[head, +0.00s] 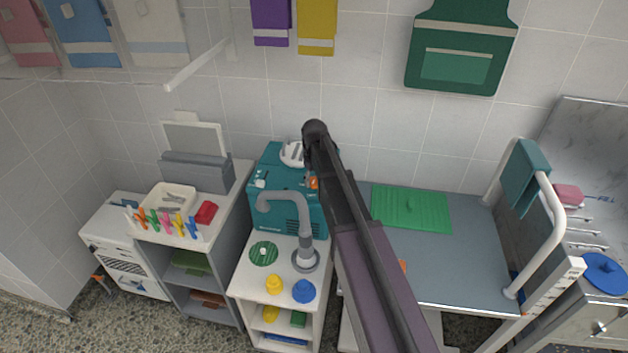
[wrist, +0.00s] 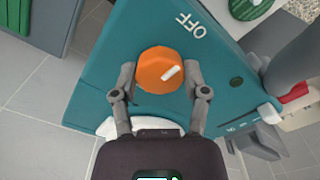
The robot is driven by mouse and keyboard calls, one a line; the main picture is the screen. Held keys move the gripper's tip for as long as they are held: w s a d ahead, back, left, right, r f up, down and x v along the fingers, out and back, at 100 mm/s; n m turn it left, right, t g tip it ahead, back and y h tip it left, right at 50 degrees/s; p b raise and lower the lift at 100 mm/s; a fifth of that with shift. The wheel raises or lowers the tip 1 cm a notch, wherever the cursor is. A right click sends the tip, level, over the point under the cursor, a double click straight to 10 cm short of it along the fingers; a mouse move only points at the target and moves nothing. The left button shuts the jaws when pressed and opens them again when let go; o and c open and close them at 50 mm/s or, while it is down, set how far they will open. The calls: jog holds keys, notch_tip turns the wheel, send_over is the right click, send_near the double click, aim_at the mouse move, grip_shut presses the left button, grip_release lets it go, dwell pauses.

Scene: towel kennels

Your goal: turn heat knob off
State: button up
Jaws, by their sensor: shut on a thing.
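The orange heat knob (wrist: 157,72) is on a teal machine (wrist: 110,80) in the wrist view. Its white pointer line points right and slightly up. The white OFF label (wrist: 190,24) is on the teal panel above and to the right of the knob. My gripper (wrist: 160,73) has one finger on each side of the knob and is shut on it. In the head view a bit of the orange knob (head: 315,183) shows beside my arm on the teal machine (head: 272,209). My fingertips are hidden there.
A grey faucet-like post (head: 305,240) stands close in front of the machine, on a white cabinet with yellow (head: 274,285) and blue (head: 304,291) knobbed pieces. A grey table with a green mat (head: 411,208) is to the right. A shelf unit with coloured clips (head: 165,222) is to the left.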

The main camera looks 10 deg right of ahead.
jog(key=shift+n, duration=0.4)
jog(key=o, duration=1.1)
jog(key=shift+o, duration=0.2)
jog(key=shift+m, duration=0.5)
